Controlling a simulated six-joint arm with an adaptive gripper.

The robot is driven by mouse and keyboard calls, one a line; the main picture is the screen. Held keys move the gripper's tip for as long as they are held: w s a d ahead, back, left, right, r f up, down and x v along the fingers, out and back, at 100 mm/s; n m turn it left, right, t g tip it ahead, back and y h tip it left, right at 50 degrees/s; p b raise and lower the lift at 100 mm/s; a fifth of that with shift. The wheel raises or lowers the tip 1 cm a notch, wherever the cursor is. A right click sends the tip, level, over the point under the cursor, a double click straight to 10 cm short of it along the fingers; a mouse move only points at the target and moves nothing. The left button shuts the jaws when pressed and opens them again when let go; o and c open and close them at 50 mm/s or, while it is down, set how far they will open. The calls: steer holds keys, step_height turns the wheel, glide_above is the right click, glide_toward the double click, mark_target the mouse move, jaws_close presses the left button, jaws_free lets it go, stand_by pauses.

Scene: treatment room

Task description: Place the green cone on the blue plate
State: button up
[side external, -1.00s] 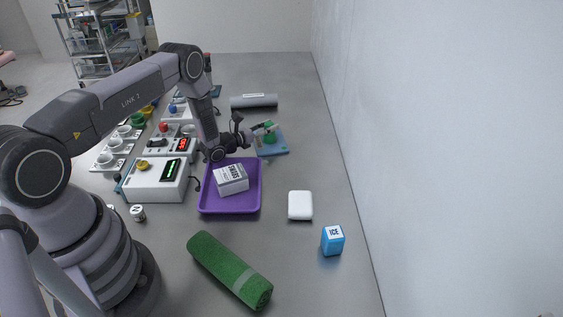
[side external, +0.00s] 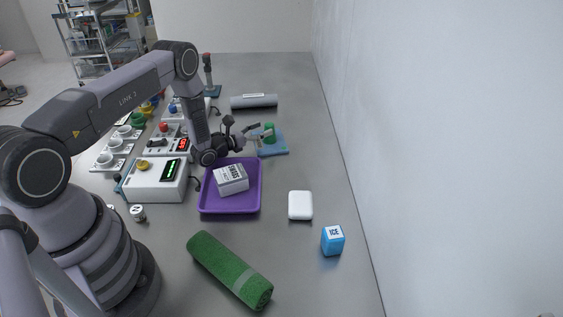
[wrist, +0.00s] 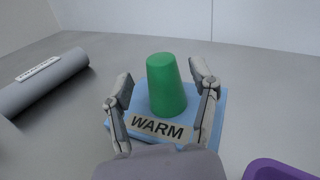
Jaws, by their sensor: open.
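The green cone (wrist: 166,84) stands upright on the blue plate (wrist: 217,118), which carries a "WARM" label on its near side in the wrist view. In the side external view the green cone (side external: 269,133) and the blue plate (side external: 274,150) lie beyond the purple tray. My gripper (wrist: 160,87) is open, its fingers on either side of the cone and apart from it in the wrist view. In the side external view my gripper (side external: 258,136) points right, with its fingertips just left of the cone.
A purple tray (side external: 250,204) with a labelled box (side external: 231,180) is near my wrist. A grey roll (side external: 254,101) lies behind the plate. A white box (side external: 300,205), blue ICE block (side external: 332,241) and green towel roll (side external: 229,269) are nearer. Control boxes stand left; a wall bounds the right.

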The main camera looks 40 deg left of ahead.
steer(key=d+r+m+g+h, duration=0.1)
steer(key=d+r+m+h, duration=0.25)
steer(key=r, duration=0.55)
steer(key=d+r+m+g+h, duration=0.1)
steer(key=d+r+m+h, duration=0.3)
steer(key=r, duration=0.5)
steer(key=s+d+r+m+g+h, duration=0.4)
steer(key=s+d+r+m+g, duration=0.5)
steer(key=s+d+r+m, duration=0.3)
steer(key=s+d+r+m+g+y, duration=0.2)
steer(key=s+r+m+g, duration=0.15)
steer(key=s, duration=0.35)
steer(key=s+d+r+m+g+y, duration=0.2)
steer(key=s+m+y, duration=0.15)
steer(key=s, duration=0.35)
steer(key=s+a+r+m+t+y, duration=0.1)
steer(key=s+a+m+t+y, duration=0.3)
steer(key=s+a+m+y, duration=0.4)
steer(key=s+a+m, duration=0.1)
steer(key=s+a, duration=0.1)
steer(key=s, duration=0.4)
steer(key=shift+a+r+y, duration=0.2)
steer(key=shift+a+y, duration=0.05)
steer(key=shift+y, duration=0.15)
